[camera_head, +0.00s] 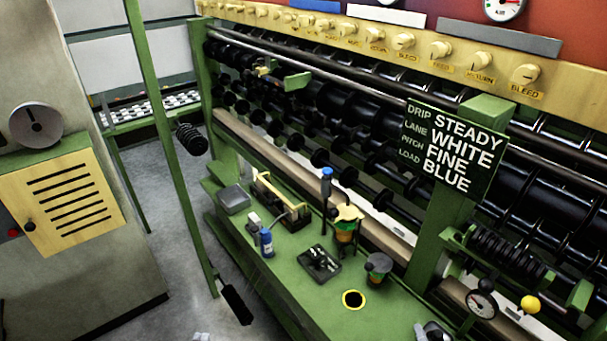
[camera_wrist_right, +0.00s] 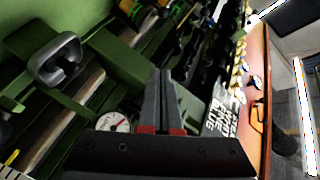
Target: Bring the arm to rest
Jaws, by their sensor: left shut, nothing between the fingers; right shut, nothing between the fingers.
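My right gripper (camera_wrist_right: 166,75) is shut and empty in the right wrist view, its grey fingers together with red at their base. Most of both arms lies out of the head view.
Floor shows at left.

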